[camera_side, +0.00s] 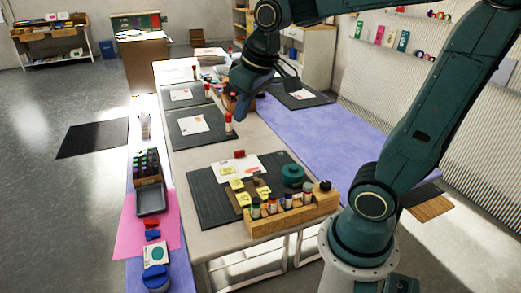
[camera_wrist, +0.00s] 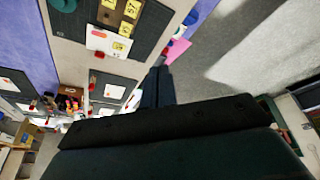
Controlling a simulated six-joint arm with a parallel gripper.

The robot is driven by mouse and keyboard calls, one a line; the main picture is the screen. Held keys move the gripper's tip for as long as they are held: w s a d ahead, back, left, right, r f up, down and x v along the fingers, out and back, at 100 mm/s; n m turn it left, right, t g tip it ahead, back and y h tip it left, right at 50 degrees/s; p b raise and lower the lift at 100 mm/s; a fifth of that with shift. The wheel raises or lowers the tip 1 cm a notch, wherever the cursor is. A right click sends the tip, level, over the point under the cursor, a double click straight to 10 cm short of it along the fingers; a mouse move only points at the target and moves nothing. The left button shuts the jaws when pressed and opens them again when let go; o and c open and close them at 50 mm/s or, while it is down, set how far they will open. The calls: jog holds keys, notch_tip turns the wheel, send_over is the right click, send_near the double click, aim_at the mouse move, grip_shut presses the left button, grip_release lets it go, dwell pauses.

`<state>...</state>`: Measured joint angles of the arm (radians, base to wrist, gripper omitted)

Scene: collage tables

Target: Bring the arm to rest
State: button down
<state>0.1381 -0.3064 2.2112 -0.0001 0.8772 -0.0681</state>
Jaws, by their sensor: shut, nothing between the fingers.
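My gripper (camera_side: 239,108) hangs over the far half of the long work table (camera_side: 262,140) in the side view, empty. In the wrist view my gripper's fingers (camera_wrist: 158,72) are together with nothing between them. A red-capped glue stick (camera_side: 228,123) stands upright on the table close to the gripper in the side picture. A wooden box with small items (camera_side: 230,103) is partly hidden behind the gripper; I cannot tell the exact gap.
The near dark mat (camera_side: 205,200) holds a white card, yellow notes and a green tape roll (camera_side: 292,175). A wooden rack (camera_side: 262,227) of bottles stands at the table's near edge. A red block (camera_side: 239,154) lies mid-table. A grey tray (camera_side: 150,201) sits at left.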

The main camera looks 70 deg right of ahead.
jog(key=s+a+f+t, duration=0.1)
jog(key=s+a, duration=0.3)
jog(key=s, duration=0.7)
jog(key=shift+n+y, duration=0.3)
jog(key=shift+n, duration=0.1)
jog(key=shift+f, duration=0.1)
dwell(0.7)
